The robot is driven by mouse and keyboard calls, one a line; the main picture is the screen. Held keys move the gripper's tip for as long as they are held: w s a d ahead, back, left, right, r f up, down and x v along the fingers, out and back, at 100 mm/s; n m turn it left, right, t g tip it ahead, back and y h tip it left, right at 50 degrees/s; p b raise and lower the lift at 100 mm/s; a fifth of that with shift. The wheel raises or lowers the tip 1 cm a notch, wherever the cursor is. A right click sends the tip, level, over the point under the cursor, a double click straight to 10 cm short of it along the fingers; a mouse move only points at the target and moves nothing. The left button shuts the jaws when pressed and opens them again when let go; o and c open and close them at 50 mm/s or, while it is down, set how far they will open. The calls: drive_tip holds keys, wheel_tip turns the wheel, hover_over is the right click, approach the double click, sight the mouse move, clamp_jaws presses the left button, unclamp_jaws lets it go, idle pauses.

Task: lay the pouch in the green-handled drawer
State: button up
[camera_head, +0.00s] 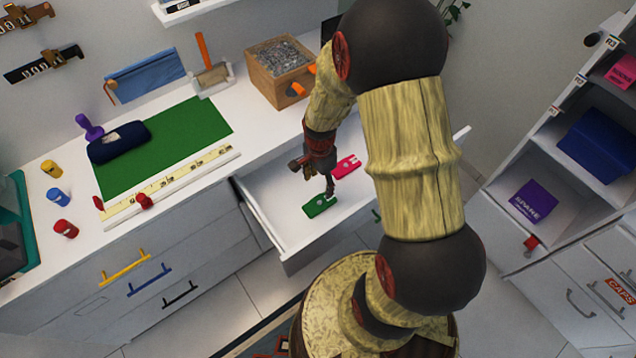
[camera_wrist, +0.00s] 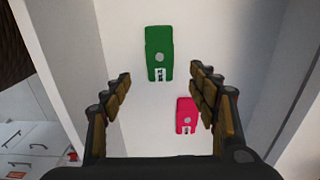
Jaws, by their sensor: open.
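The open drawer (camera_head: 268,217) stands out from the white desk; a bit of green handle (camera_head: 377,215) shows at its front, mostly behind my arm. A flat blue pouch (camera_head: 147,76) with an orange pull leans against the wall at the back of the desk. A dark navy case (camera_head: 118,142) lies on the green mat; I cannot tell whether it is a pouch too. My gripper (camera_head: 328,184) is over the drawer, open and empty. In the wrist view, its fingers (camera_wrist: 160,76) are spread above a green tag-like piece (camera_wrist: 159,52) and a pink one (camera_wrist: 186,115) inside the drawer.
A ruler (camera_head: 170,186) lies along the green mat (camera_head: 195,125). Several small coloured pieces stand at the desk's left. A wooden box (camera_head: 279,72) of grey bits stands at the back right. Shut drawers with yellow, blue and black handles are below. A shelf unit (camera_head: 560,190) is right.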

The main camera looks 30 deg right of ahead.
wheel_tip(320, 180, up, 11)
drive_tip(key=w+a+n+t, duration=0.1)
drive_tip(key=a+n, duration=0.2)
drive_tip(key=n, duration=0.1)
drive_tip(key=s+a+r+n+t, duration=0.1)
drive_tip(key=s+a+r+n, duration=0.2)
drive_tip(key=r, duration=0.4)
drive_tip(key=s+a+r+n+t, duration=0.2)
drive_tip(key=s+a+r+n, duration=0.1)
drive_tip(key=s+r+n, duration=0.3)
drive_tip(key=s+a+r+n+t, duration=0.1)
drive_tip(key=s+a+r+n, duration=0.2)
drive_tip(key=r, duration=0.6)
drive_tip(key=shift+s+r+n+t, duration=0.3)
drive_tip(key=shift+s+r+n, duration=0.05)
drive_tip(key=shift+s+n, duration=0.4)
